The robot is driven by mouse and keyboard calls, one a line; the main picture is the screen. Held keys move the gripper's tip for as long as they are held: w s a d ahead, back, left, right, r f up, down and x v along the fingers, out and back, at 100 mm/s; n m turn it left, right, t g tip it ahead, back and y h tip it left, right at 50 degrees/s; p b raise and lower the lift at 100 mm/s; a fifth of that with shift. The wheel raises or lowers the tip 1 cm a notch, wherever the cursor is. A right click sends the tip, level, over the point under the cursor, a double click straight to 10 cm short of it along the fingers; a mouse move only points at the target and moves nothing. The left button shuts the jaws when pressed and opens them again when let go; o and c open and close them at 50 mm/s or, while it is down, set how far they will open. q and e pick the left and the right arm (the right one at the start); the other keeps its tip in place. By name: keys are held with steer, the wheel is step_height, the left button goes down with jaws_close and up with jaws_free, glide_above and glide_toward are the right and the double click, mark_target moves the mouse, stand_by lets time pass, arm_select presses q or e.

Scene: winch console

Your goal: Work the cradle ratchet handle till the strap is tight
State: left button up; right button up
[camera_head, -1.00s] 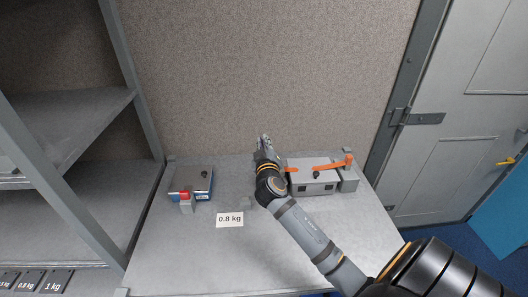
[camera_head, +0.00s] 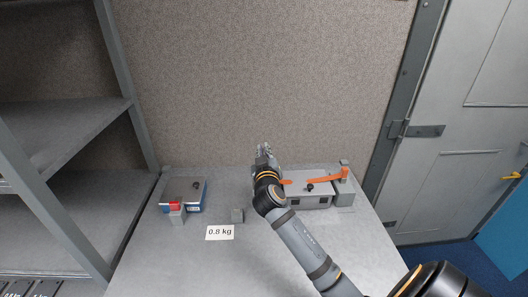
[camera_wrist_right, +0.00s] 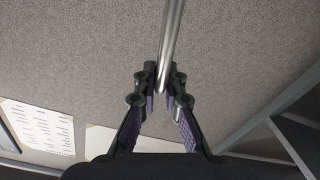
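The winch console is a grey box (camera_head: 312,201) at the right back of the table. An orange strap or lever (camera_head: 325,179) runs across its top to a grey post (camera_head: 344,186) at the right. My right gripper (camera_head: 263,150) is just left of the box, near the back wall. In the right wrist view, a plain metal rod (camera_wrist_right: 172,40), seemingly the ratchet handle, comes in from the top and ends between the fingertips (camera_wrist_right: 162,78). The fingers look closed on it from both sides. The rod's base is hidden by my arm in the head view. My left gripper is out of view.
Shelving (camera_head: 70,125) is left; the front table is clear.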

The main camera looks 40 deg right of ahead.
steer(key=o, duration=0.5)
steer(key=shift+c, duration=0.2)
steer(key=v, duration=1.2)
